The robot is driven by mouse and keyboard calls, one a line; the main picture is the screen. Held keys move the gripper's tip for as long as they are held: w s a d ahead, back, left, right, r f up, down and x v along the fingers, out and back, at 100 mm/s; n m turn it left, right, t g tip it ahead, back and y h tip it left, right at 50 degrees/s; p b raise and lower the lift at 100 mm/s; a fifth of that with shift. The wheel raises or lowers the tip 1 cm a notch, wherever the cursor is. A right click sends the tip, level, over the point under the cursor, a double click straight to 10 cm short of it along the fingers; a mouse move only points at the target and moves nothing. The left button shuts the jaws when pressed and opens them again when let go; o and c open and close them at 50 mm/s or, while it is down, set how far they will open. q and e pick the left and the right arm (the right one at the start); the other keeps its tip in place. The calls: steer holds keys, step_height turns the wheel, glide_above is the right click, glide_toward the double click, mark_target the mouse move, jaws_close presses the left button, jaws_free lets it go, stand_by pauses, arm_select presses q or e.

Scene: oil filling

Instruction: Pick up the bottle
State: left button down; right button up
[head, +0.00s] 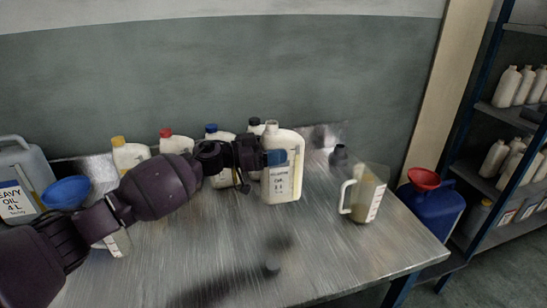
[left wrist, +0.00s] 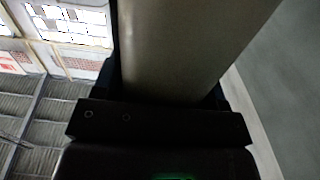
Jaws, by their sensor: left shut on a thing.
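The white bottle (head: 283,184) with a printed label stands upright in the middle of the head view, its neck uncapped or pale-topped. My left gripper (head: 272,158) reaches it from the left and is shut on its upper body. In the left wrist view the bottle (left wrist: 185,45) fills the space between the dark fingers (left wrist: 165,95). Whether its base touches the table (head: 180,240) is hard to tell. My right gripper is not in view.
Bottles with yellow (head: 118,142), red (head: 166,133) and blue (head: 211,128) caps stand behind my arm. A measuring jug (head: 366,195) stands to the right. A blue funnel (head: 66,192) and grey oil can (head: 32,165) are left.

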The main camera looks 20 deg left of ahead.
mark_target(274, 122)
arm_select(q)
step_height(274, 122, up, 4)
steer(key=shift+r+p, duration=0.15)
steer(key=shift+p, duration=0.3)
steer(key=shift+r, duration=0.8)
steer(key=shift+r+p, duration=0.3)
steer(key=shift+r, duration=1.65)
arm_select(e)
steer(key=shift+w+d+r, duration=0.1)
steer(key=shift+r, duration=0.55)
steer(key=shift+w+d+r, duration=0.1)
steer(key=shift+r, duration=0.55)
